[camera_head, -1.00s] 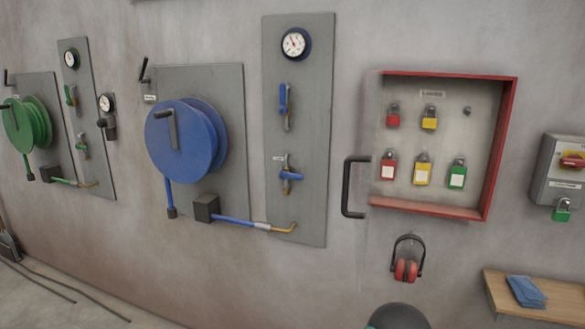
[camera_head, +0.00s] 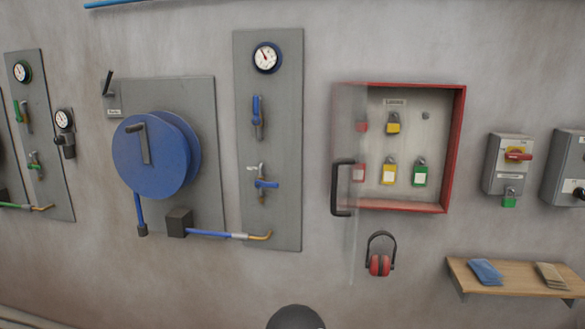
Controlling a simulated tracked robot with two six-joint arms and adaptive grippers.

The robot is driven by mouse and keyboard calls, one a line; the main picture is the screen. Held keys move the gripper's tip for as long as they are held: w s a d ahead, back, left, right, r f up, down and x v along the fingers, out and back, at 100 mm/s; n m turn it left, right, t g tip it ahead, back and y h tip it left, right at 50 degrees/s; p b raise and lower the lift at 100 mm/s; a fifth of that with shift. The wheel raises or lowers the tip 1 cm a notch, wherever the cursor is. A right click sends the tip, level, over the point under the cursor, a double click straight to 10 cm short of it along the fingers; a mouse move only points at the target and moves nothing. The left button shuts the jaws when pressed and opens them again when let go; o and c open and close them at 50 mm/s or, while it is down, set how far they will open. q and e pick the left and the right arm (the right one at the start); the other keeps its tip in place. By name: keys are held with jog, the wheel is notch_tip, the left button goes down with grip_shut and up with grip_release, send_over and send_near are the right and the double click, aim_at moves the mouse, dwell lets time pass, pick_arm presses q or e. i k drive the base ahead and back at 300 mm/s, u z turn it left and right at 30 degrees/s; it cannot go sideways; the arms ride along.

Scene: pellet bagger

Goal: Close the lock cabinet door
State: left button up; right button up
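The lock cabinet (camera_head: 459,150) is a red-framed box on the wall, right of centre in the head view. Its clear door (camera_head: 350,122) stands open, swung out at the left side, with a black handle (camera_head: 337,188) on it. Red, yellow and green padlocks hang inside, the green padlock (camera_head: 420,172) at lower right. The red ones show through the door panel. Neither of my grippers is in view.
Red ear defenders (camera_head: 380,264) hang below the cabinet. A wooden shelf (camera_head: 512,285) with folded cloths sticks out at lower right. Switch boxes (camera_head: 505,165) are right of the cabinet. A blue hose reel (camera_head: 150,156) and a gauge panel (camera_head: 285,140) are to its left.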

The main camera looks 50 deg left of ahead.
aim_at(333, 166)
jog(key=u, duration=1.15)
jog(key=i, duration=1)
jog(key=z, duration=0.15)
jog(key=k, duration=1.15)
jog(key=u, duration=0.25)
jog(key=i, duration=0.7)
